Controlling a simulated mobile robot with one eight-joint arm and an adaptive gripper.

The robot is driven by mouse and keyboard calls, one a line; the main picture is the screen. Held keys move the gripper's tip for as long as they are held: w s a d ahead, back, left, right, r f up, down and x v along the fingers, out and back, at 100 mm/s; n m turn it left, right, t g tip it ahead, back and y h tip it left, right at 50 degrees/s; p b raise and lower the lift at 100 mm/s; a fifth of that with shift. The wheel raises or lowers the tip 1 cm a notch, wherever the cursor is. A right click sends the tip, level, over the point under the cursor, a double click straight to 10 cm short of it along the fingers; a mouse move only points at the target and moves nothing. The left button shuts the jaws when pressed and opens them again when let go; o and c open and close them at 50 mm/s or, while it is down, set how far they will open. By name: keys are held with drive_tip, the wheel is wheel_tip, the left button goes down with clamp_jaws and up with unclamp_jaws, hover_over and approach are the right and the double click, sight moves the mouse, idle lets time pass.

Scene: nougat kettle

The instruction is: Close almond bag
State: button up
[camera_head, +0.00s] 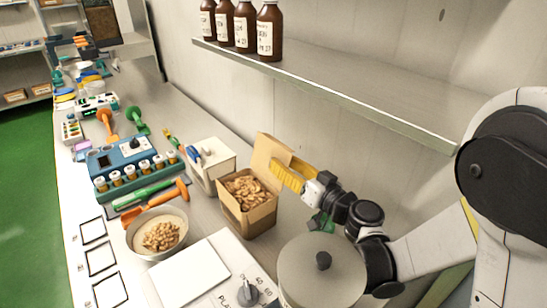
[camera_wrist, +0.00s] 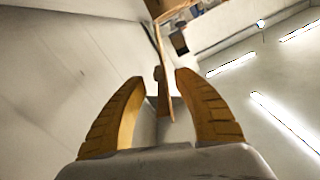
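Contact is not clear.
A white box (camera_head: 212,167) stands left of the cardboard box. A bowl of nuts (camera_head: 158,237) and a white scale (camera_head: 190,273) are in front. A lidded pot (camera_head: 322,275) stands below my arm. A wall shelf (camera_head: 340,85) with brown bottles (camera_head: 269,32) hangs above.

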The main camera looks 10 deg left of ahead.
sight(273, 154)
drive_tip(key=x, duration=0.4)
drive_tip(key=shift+w+a+b, duration=0.25)
drive_tip(key=shift+w+b, duration=0.05)
clamp_jaws()
